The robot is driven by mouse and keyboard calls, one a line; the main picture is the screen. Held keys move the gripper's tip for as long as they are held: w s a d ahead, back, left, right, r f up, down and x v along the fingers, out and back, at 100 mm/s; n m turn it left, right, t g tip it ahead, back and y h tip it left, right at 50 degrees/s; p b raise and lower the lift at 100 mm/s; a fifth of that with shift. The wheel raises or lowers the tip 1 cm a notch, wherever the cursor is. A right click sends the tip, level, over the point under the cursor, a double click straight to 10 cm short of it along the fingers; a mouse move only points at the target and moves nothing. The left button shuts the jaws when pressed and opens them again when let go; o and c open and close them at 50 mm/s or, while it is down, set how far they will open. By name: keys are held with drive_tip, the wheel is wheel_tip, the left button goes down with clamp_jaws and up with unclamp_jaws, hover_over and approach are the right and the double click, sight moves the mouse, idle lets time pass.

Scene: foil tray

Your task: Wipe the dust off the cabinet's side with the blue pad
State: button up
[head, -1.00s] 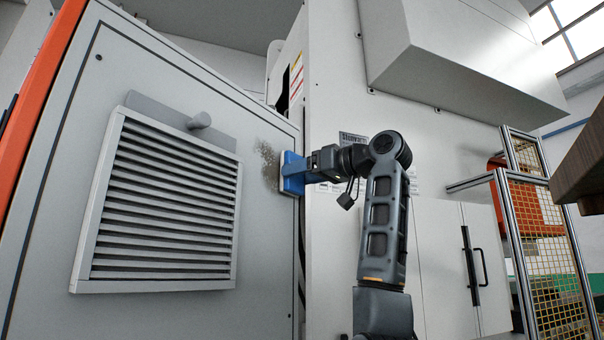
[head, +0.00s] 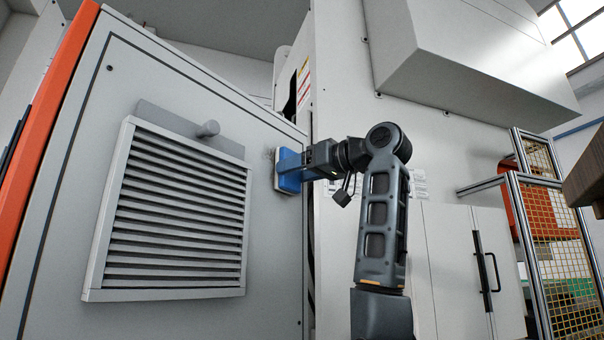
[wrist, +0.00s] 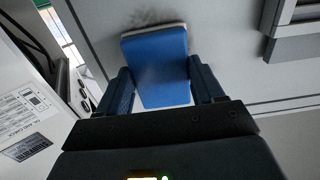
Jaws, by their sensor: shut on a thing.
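The blue pad (head: 289,168) has a pale face and is at the right part of the cabinet's side (head: 262,245). It seems to be against the panel, though the contact itself is hard to see. My gripper (head: 308,163) is shut on the pad, and in the wrist view its fingers (wrist: 160,90) grip the pad (wrist: 158,72) from both sides. A faint dark smudge of dust (head: 271,156) shows just left of the pad's upper edge. In the wrist view, dust (wrist: 145,18) shows beyond the pad's far edge. The panel behind the pad is hidden.
A taller white cabinet (head: 335,250) stands to the right, past a narrow gap. A yellow mesh fence (head: 555,240) is at the far right.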

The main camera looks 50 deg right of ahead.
sight(260, 155)
drive_tip(key=shift+w+a+b, duration=0.15)
drive_tip(key=shift+w+a, duration=0.05)
drive_tip(key=shift+a, duration=1.7)
drive_tip(key=shift+w+a+b, duration=0.15)
drive_tip(key=shift+a, duration=1.7)
drive_tip(key=shift+r+p, duration=1)
drive_tip(key=shift+r, duration=0.2)
drive_tip(key=d+p, duration=0.4)
drive_tip(key=d, duration=0.7)
drive_tip(key=shift+d, duration=0.35)
drive_tip(key=shift+s+f, duration=0.15)
drive_tip(key=shift+s+a+b, duration=0.1)
drive_tip(key=shift+s+b, duration=0.45)
drive_tip(key=shift+s, duration=2.4)
